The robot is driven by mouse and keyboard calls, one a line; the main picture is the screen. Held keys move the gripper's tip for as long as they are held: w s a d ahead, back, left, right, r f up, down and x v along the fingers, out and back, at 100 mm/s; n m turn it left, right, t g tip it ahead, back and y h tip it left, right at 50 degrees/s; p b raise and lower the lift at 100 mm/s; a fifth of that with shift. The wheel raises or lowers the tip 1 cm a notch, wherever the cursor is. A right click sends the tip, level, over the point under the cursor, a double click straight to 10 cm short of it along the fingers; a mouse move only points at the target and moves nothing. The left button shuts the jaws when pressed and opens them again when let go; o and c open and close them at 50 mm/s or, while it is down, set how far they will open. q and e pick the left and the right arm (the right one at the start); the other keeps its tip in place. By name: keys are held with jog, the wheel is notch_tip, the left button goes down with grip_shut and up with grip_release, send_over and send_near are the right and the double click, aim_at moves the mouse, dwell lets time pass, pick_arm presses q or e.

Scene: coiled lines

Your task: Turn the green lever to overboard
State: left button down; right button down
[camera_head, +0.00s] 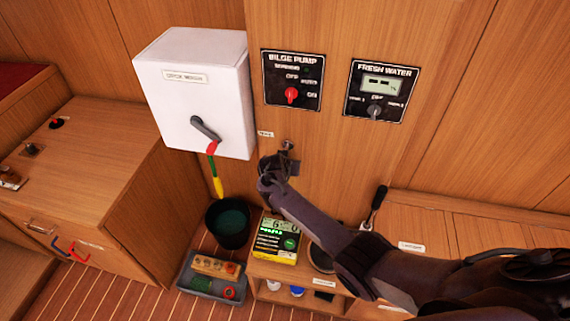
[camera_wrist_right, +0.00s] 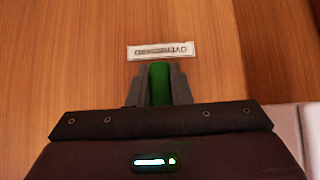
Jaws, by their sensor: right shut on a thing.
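The green lever (camera_wrist_right: 159,84) shows in the right wrist view between the two fingers of my right gripper (camera_wrist_right: 159,88), which is shut on it. A white label reading OVERBOARD (camera_wrist_right: 161,51), upside down in this view, is on the wood just past the lever's end. In the head view my right gripper (camera_head: 273,168) is at the wood panel below the bilge pump panel, and it hides the lever there. A small label (camera_head: 265,134), too small to read, is just above and left of it. My left gripper is not in view.
A white box (camera_head: 195,85) with a red-tipped handle (camera_head: 206,132) is left of my gripper. The bilge pump panel (camera_head: 292,80) and fresh water panel (camera_head: 382,91) are above. A black bucket (camera_head: 228,222), a grey tray (camera_head: 209,288) and a low shelf (camera_head: 299,274) stand below.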

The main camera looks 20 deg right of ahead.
jog(key=c, duration=1.3)
grip_release()
jog(key=shift+p+v, duration=0.7)
jog(key=shift+v, duration=3.2)
jog(key=shift+d, duration=0.1)
